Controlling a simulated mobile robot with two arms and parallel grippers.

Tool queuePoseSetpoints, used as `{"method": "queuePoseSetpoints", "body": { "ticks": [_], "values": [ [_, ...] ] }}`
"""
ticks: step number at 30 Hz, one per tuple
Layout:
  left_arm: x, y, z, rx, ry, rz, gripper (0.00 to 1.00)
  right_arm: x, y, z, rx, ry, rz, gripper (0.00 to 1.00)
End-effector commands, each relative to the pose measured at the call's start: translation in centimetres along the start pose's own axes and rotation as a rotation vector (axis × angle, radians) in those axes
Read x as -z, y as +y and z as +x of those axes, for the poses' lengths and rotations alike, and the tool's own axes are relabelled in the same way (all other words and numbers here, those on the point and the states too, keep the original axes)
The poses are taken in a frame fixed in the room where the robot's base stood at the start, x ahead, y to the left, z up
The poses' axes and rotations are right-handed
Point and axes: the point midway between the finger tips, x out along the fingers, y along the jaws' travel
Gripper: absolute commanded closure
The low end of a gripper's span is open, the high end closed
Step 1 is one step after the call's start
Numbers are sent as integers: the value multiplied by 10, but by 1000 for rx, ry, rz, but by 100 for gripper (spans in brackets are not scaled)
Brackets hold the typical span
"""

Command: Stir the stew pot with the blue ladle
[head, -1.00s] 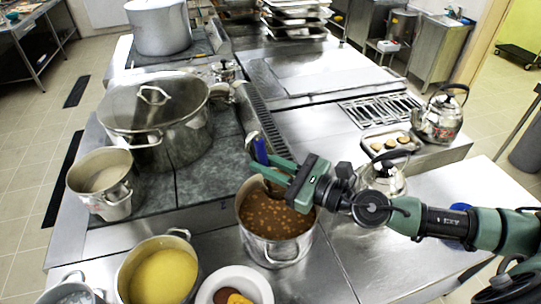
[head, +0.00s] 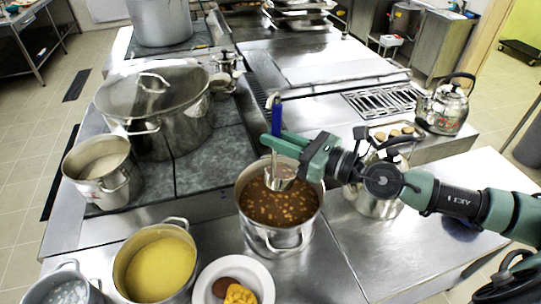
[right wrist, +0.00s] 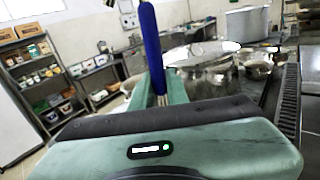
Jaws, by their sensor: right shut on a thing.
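The stew pot (head: 285,240) is a steel pot of brown stew with lighter chunks, near the middle of the head view. My right gripper (head: 275,142) is above its back rim, shut on the blue handle of the ladle (head: 277,118). The ladle is close to upright, and its steel bowl shows over the stew, at or just above the surface; I cannot tell if it touches. The right wrist view shows the blue handle (right wrist: 150,45) rising from between the fingers. My left gripper is not in view.
A pot of yellow food (head: 158,266) and a white plate (head: 232,268) stand in front. A large lidded pot (head: 155,105) is at the left. A kettle (head: 374,200) stands under my right forearm; another kettle (head: 444,105) is farther right. Bare steel counter lies right of the stew pot.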

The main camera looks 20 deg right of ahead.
Motion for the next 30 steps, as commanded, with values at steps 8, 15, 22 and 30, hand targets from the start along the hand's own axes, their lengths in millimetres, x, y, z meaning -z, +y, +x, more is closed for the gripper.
{"method": "queuePoseSetpoints", "body": {
  "ticks": [8,15,22,30],
  "values": [
    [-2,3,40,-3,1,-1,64,-12,-34,0,2,-5,232,100],
    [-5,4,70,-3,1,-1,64,-10,-59,0,1,-6,409,100],
    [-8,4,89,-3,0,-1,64,-5,-88,0,1,-7,595,100],
    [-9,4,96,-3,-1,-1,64,2,-120,0,-1,-6,811,100]
  ]
}}
